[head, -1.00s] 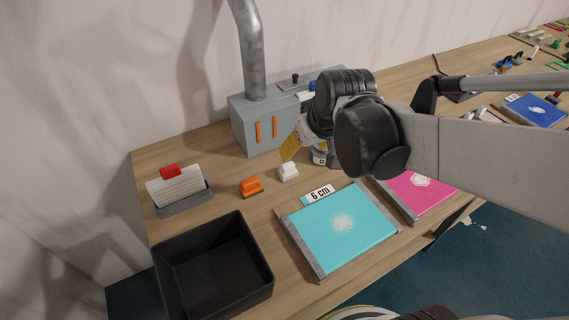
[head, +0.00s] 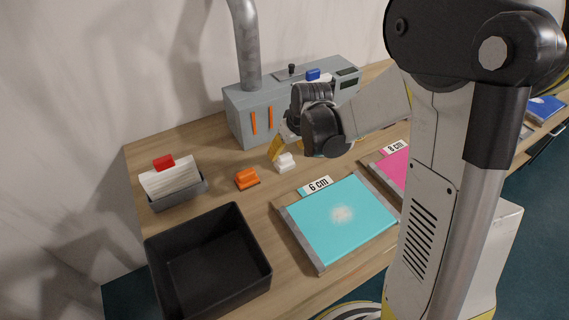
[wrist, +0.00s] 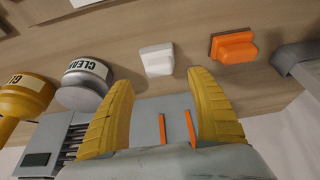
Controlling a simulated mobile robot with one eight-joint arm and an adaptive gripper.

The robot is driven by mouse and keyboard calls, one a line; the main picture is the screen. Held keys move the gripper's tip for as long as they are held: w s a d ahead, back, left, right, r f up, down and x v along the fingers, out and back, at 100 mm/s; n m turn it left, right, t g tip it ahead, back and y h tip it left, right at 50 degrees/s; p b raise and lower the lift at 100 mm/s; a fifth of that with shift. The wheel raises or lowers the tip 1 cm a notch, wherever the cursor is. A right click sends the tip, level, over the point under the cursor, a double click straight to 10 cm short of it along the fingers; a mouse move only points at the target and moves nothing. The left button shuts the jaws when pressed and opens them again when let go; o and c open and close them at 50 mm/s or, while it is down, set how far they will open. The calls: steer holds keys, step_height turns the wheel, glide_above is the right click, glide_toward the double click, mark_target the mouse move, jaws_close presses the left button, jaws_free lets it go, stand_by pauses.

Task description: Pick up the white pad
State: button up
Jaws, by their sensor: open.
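The white pad (head: 285,162) is a small white block on the wooden table, between the orange pad and my arm in the head view. In the wrist view the white pad (wrist: 157,59) lies just beyond the fingertips, near the middle. My gripper (wrist: 165,80) is open and empty, its two yellow fingers spread apart, with the pad ahead of the gap and not between them. In the head view my gripper (head: 276,148) is just behind and left of the pad, partly hidden by my wrist.
An orange pad (head: 246,179) sits left of the white one. A grey machine (head: 240,118) stands behind. A black bin (head: 212,262), a card holder (head: 181,196) and a turquoise board (head: 340,222) are nearby. A silver-capped container (wrist: 84,84) is close in the wrist view.

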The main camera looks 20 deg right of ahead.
mark_target(284, 155)
steer(key=b+x, duration=0.2)
steer(key=x, duration=0.2)
steer(key=shift+f, duration=0.45)
steer(key=shift+r, duration=0.1)
steer(key=c, duration=1.3)
steer(key=shift+r+p, duration=0.3)
steer(key=shift+r, duration=0.2)
steer(key=r, duration=0.1)
steer(key=r+p, duration=0.2)
steer(key=r, duration=0.1)
steer(key=shift+s+d, duration=0.2)
steer(key=shift+d, duration=0.15)
steer(key=s+d+r+p, duration=0.1)
steer(key=s+d+r, duration=0.1)
steer(key=d, duration=0.1)
steer(key=s+d+r+p, duration=0.1)
steer(key=d+r, duration=0.1)
steer(key=d, duration=0.1)
steer(key=s+d+r+p, duration=0.1)
steer(key=s+d+r, duration=0.1)
steer(key=d, duration=0.1)
steer(key=shift+s+d, duration=0.15)
steer(key=shift+s, duration=0.15)
